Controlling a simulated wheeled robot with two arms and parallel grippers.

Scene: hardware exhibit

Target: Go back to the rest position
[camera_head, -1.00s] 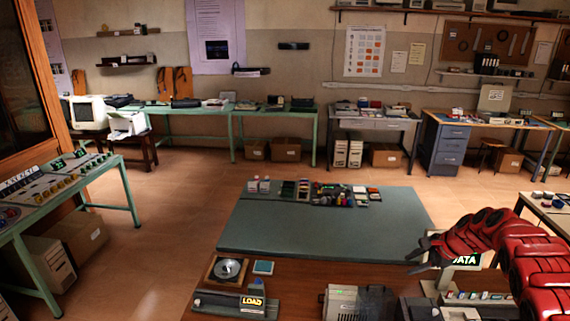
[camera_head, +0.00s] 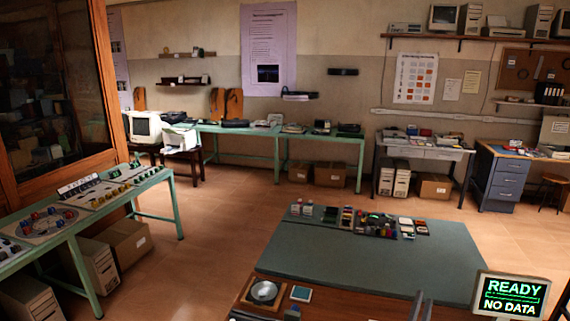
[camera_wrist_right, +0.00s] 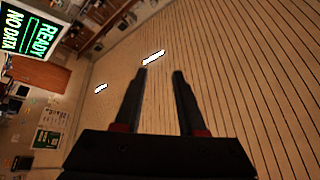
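My right gripper (camera_head: 421,302) shows at the bottom edge of the head view as two dark fingers, in front of the workbench (camera_head: 350,258) with the grey-green mat. In the right wrist view the fingers (camera_wrist_right: 160,74) stand apart with a clear gap, and nothing is held between them. The rest of the right arm is below the head view. My left gripper is not in view.
A screen (camera_head: 510,296) reading READY NO DATA stands right of the right gripper. A round dial device (camera_head: 264,291) sits on the bench to the left. Small parts (camera_head: 370,223) line the mat's far edge. A green side table (camera_head: 80,216) stands at left; open floor lies between.

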